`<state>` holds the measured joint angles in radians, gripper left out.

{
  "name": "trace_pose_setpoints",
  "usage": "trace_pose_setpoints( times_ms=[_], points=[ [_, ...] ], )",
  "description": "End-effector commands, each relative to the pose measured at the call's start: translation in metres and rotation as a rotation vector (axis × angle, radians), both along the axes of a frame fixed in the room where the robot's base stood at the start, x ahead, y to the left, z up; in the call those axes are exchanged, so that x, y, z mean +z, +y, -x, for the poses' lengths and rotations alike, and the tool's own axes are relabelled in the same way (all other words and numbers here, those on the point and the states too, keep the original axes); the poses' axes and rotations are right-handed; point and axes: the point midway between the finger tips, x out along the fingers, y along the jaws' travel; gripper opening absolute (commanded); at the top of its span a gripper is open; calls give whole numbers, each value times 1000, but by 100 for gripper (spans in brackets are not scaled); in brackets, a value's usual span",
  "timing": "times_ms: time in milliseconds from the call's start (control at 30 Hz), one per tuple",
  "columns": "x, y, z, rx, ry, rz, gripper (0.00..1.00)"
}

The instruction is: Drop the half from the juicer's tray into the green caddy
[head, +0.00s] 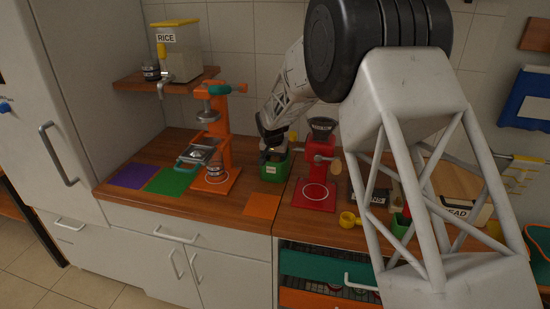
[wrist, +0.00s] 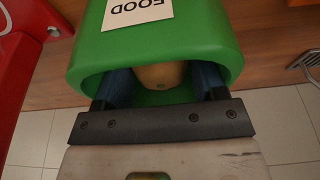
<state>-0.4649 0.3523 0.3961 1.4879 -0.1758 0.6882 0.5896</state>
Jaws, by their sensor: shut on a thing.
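The green caddy (head: 268,174) stands on the counter between the orange juicer (head: 225,128) and a red machine. In the wrist view the caddy (wrist: 88,45) carries a FOOD label, and its open mouth faces me. My gripper (head: 272,150) is at the caddy's mouth. In the wrist view its two dark blue fingers (wrist: 162,88) reach inside the caddy's rim. They are shut on a yellowish-tan rounded thing, the half (wrist: 161,75). The fingers and rim hide part of it. The juicer's tray (head: 196,157) shows in the head view; its contents are too small to tell.
A red grinder (head: 318,180) stands close on the caddy's right. A glass (head: 215,173) stands on the juicer's base. Purple (head: 133,176), green (head: 171,181) and orange (head: 262,205) mats lie on the counter. A yellow cup (head: 348,219) is farther right.

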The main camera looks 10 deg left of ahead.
Motion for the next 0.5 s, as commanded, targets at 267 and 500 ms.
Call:
trace_pose_setpoints(
  times_ms=[267,500],
  points=[
    [-5,0,0,0,0,0,42],
    [-9,0,0,0,0,0,42]
  ],
)
